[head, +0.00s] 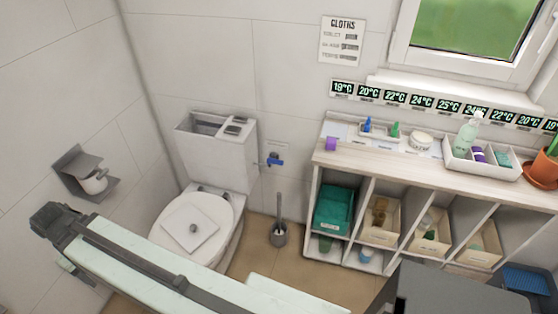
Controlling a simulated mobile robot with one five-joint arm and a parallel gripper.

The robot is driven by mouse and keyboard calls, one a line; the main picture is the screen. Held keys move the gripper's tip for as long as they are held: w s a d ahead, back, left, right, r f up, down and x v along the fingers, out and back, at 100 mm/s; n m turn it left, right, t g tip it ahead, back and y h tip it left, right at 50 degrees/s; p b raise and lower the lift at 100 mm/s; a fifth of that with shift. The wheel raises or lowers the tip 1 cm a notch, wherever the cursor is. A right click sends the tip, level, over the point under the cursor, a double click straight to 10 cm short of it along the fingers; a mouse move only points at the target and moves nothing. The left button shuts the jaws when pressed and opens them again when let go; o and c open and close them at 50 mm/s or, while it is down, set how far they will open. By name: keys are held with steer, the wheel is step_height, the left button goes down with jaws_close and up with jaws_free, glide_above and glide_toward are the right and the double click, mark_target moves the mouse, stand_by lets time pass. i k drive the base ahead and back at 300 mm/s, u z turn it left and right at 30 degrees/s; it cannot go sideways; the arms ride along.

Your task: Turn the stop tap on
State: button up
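The stop tap (274,160) is on the tiled wall just right of the toilet cistern. It has a small blue handle that looks roughly level, but it is too small to tell its setting for sure. My pale arm (150,262) stretches across the lower left in front of the toilet, well apart from the tap. I cannot make out my gripper's fingers in this view.
The toilet (192,222) has its cistern (215,152) open at the top. A toilet brush (279,232) stands on the floor below the tap. A shelf unit (400,165) with bins fills the right. A paper holder (84,173) is on the left wall.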

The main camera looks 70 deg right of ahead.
mark_target(270, 160)
steer(key=z, duration=2.1)
steer(key=i, duration=1)
steer(key=z, duration=0.05)
steer(key=k, duration=0.5)
steer(key=u, duration=2.1)
steer(key=k, duration=0.95)
